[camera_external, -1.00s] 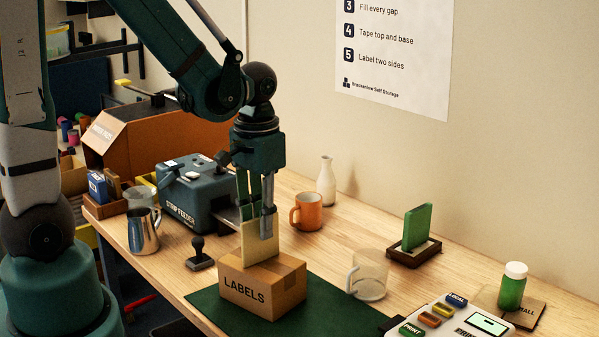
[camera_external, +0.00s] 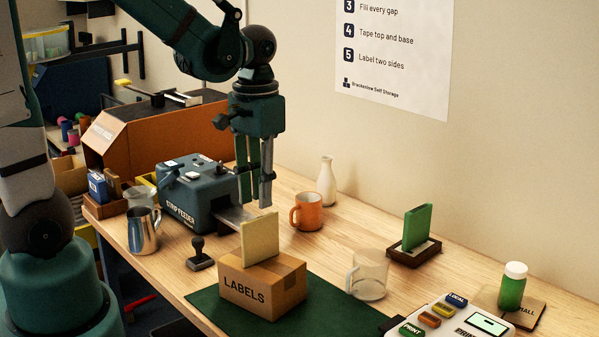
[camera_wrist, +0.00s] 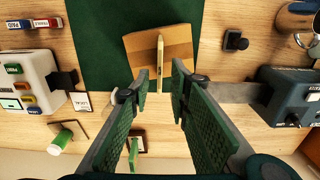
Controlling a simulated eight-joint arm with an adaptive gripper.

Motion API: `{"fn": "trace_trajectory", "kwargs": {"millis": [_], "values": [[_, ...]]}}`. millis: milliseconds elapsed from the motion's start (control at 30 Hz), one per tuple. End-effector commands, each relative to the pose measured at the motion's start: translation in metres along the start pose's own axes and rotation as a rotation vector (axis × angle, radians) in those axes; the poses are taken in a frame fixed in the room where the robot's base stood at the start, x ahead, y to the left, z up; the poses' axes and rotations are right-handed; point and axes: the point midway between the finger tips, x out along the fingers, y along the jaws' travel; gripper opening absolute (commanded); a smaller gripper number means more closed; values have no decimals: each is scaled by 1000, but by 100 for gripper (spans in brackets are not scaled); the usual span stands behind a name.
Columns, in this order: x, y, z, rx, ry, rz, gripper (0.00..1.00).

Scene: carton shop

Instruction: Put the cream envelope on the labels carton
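The cream envelope (camera_external: 260,238) stands upright on its edge on top of the labels carton (camera_external: 262,289), near the carton's middle. In the wrist view the envelope (camera_wrist: 160,62) shows as a thin strip on the carton (camera_wrist: 134,50). My gripper (camera_external: 259,206) is above the envelope and apart from it. Its fingers are spread with nothing between them. In the wrist view the gripper (camera_wrist: 160,88) is open, with green pads either side of a clear gap.
The carton sits on a green mat (camera_external: 212,311). A strip feeder (camera_external: 196,195) stands behind left, with a stamp (camera_external: 199,255) and metal jug (camera_external: 143,231) nearby. A glass mug (camera_external: 370,275) is right of the carton. An orange mug (camera_external: 306,212) stands behind.

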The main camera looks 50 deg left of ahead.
Motion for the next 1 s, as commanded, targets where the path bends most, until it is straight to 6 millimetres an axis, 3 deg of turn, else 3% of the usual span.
{"fn": "trace_trajectory", "kwargs": {"millis": [400,1000], "values": [[-42,0,0,0,0,0,20],[-50,0,0,0,0,0,20]]}}
